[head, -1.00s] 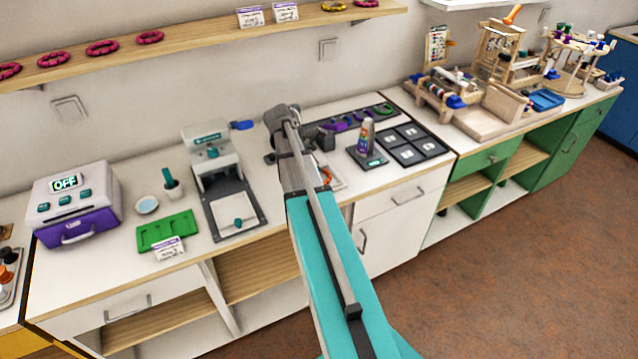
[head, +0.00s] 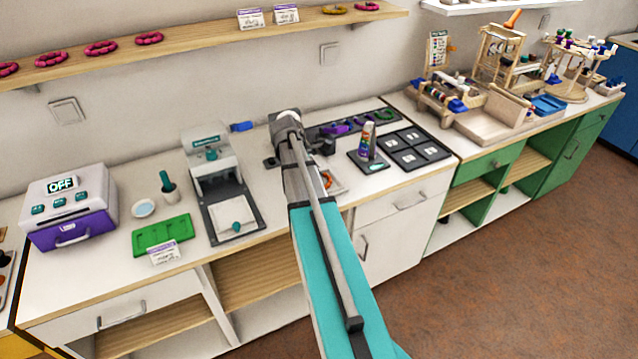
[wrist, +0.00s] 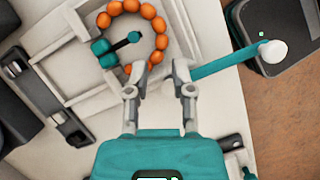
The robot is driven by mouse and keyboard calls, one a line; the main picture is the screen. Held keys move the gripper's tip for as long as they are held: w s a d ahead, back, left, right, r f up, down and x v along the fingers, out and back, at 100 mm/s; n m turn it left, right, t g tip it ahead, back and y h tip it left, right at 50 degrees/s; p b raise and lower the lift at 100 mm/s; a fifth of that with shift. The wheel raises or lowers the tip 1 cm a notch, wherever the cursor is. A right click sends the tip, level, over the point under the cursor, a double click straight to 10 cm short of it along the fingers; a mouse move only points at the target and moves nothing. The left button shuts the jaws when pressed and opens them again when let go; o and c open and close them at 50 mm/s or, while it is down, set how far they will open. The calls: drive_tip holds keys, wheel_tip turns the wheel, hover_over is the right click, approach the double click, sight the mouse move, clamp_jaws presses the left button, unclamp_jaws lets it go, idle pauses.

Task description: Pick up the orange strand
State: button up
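The orange strand (wrist: 147,11) is a curved string of round orange beads in the wrist view. It lies in a pale tray (wrist: 62,36), curving around a teal and black fitting (wrist: 105,52), and its near end runs down towards my fingers. My gripper (wrist: 163,80) is open, one finger on each side, over the near part of the strand. I cannot tell whether the fingers touch beads. In the head view a bit of the orange strand (head: 328,181) shows beside my arm, and the arm hides my gripper.
A teal rod with a white ball end (wrist: 272,51) reaches right beside the fingers. A press-like device (head: 212,160) and a green tray (head: 162,234) stand left.

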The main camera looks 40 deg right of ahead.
drive_tip(key=shift+b+x, duration=2.2)
drive_tip(key=shift+x, duration=0.35)
drive_tip(key=shift+s+d+r, duration=0.1)
drive_tip(key=shift+s, duration=0.05)
clamp_jaws()
